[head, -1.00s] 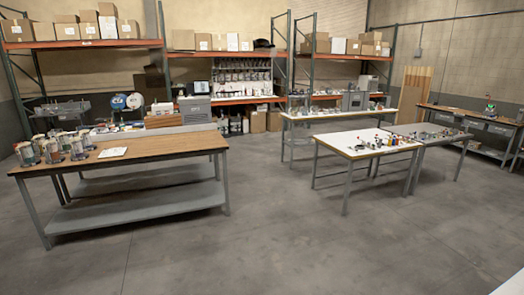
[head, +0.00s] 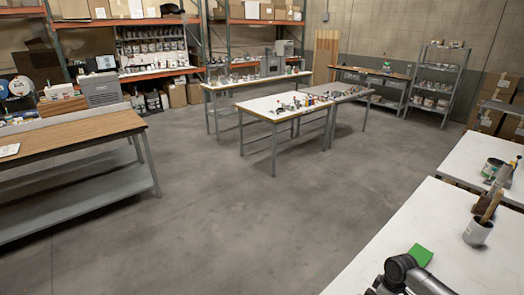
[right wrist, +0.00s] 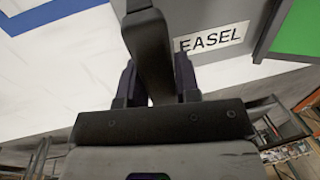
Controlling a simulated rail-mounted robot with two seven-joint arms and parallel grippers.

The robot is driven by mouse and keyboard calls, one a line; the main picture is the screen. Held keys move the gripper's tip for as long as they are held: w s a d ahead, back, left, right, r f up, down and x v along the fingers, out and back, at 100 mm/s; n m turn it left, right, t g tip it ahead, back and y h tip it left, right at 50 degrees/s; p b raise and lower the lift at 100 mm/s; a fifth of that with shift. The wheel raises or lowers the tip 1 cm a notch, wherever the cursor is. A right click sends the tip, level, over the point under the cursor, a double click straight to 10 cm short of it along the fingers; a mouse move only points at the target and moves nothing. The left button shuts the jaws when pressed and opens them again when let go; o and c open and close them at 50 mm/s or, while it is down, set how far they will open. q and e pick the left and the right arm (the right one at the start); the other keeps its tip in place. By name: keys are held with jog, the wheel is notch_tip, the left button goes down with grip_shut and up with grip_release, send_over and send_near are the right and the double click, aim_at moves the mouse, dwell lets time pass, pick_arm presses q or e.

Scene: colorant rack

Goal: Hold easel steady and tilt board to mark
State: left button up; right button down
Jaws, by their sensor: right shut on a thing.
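My right gripper (right wrist: 156,78) is shut on a thick dark handle (right wrist: 148,32) that rises between its two fingers. Beside the handle is a grey surface with a label (right wrist: 211,39) reading EASEL, so the handle appears to belong to the easel. A green panel (right wrist: 297,30), perhaps the board, fills the upper right corner of the right wrist view. In the head view a green piece (head: 420,255) shows beside my dark arm at the bottom right. Most of the easel is hidden or out of frame. My left gripper is not in view.
A wood-topped bench (head: 70,135) is at left. Blue tape (right wrist: 60,12) marks a white surface. Open floor lies between.

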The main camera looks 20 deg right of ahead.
jog(key=c, duration=0.8)
grip_release()
jog(key=shift+o, duration=0.2)
jog(key=shift+r, duration=0.1)
